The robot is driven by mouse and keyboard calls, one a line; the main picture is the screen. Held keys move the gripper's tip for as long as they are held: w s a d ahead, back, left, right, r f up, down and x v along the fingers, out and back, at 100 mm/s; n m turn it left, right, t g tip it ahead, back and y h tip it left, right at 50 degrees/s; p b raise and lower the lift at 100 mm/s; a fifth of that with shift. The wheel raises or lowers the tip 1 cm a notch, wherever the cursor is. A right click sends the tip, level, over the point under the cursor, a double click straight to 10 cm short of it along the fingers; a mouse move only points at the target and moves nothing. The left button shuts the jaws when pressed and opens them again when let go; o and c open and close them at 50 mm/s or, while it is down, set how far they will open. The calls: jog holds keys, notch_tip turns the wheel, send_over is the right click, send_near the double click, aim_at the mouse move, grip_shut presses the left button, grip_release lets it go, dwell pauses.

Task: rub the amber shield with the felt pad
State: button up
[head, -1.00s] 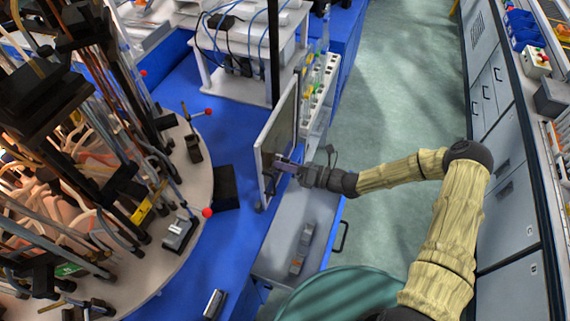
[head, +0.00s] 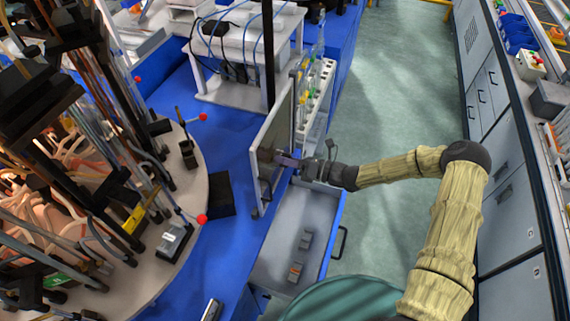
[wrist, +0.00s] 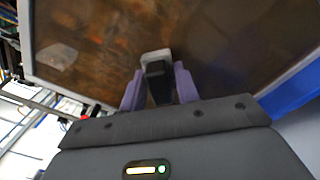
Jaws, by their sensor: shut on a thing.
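The amber shield (head: 268,148) is an upright brownish see-through pane in a pale frame, standing along the right edge of the blue bench. In the wrist view the shield (wrist: 105,45) fills the upper part, with a pale patch at its upper left. My gripper (head: 283,161) is at the shield's right-hand face, reaching in from the right. In the wrist view its purple fingers (wrist: 158,88) are shut on the felt pad (wrist: 155,56), a dark block with a pale end. The pad's end overlaps the shield; I cannot tell whether they touch.
An open grey drawer (head: 288,231) with small grey blocks lies below my gripper. A white tube rack (head: 316,95) stands behind the shield. A round table (head: 190,235) crowded with dark stands is at left. The floor (head: 375,110) behind my arm is clear.

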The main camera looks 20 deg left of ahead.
aim_at(278, 144)
jog(key=shift+w, duration=0.1)
jog(key=shift+w+d+b, duration=0.15)
jog(key=shift+w+b, duration=0.9)
jog(key=shift+w, duration=0.9)
jog(key=shift+s+r+p, duration=0.1)
jog(key=shift+r+p, duration=0.5)
jog(key=shift+r, duration=0.2)
jog(key=shift+s+r, duration=0.1)
jog(key=shift+s, duration=0.05)
